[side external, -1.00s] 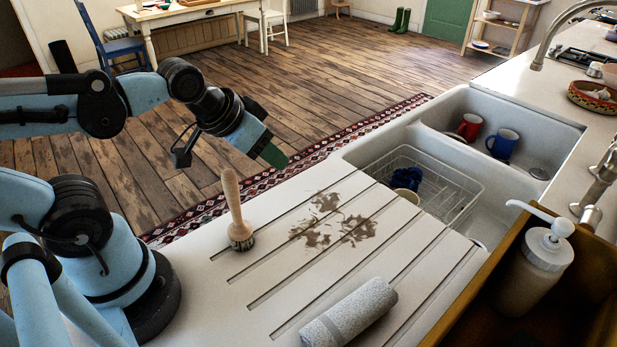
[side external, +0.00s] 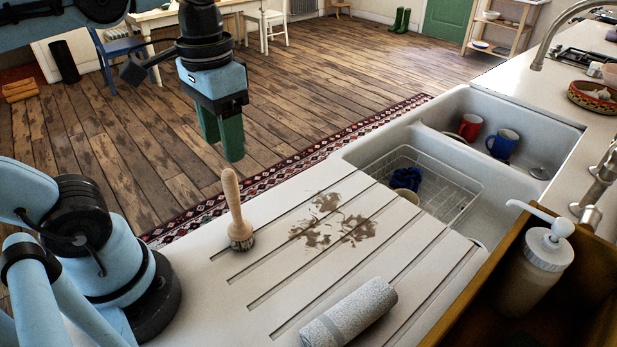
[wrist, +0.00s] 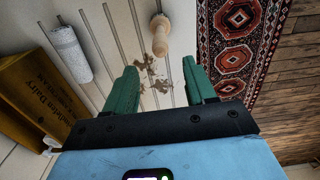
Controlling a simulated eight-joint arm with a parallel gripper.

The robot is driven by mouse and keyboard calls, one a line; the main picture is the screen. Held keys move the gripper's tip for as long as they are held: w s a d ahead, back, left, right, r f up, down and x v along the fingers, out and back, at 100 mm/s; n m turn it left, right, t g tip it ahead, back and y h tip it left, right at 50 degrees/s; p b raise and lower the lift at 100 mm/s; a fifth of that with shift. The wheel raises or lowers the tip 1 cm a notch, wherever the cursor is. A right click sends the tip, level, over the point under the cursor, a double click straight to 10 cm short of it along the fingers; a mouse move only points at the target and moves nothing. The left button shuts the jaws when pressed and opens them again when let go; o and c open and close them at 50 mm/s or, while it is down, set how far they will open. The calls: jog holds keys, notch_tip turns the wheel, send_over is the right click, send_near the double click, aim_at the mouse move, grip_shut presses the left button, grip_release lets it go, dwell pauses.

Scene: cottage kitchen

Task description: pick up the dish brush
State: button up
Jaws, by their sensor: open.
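The dish brush (side external: 235,205) stands upright on its bristles on the grooved white drainboard (side external: 290,255), its wooden handle pointing up. In the wrist view the brush (wrist: 160,38) shows from above, beyond the fingertips and near the middle. My gripper (side external: 222,150) points down with its green fingers, above and apart from the brush handle. In the wrist view my gripper (wrist: 160,82) is open, with nothing between its fingers.
A brown smear (side external: 335,225) marks the drainboard right of the brush. A rolled grey towel (side external: 350,312) lies at the front. A soap dispenser (side external: 535,262) stands in a wooden crate (side external: 480,300) at right. The sink (side external: 450,140) holds a wire rack and mugs.

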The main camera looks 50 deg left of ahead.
aim_at(233, 195)
jog(key=shift+f, duration=5.9)
grip_shut()
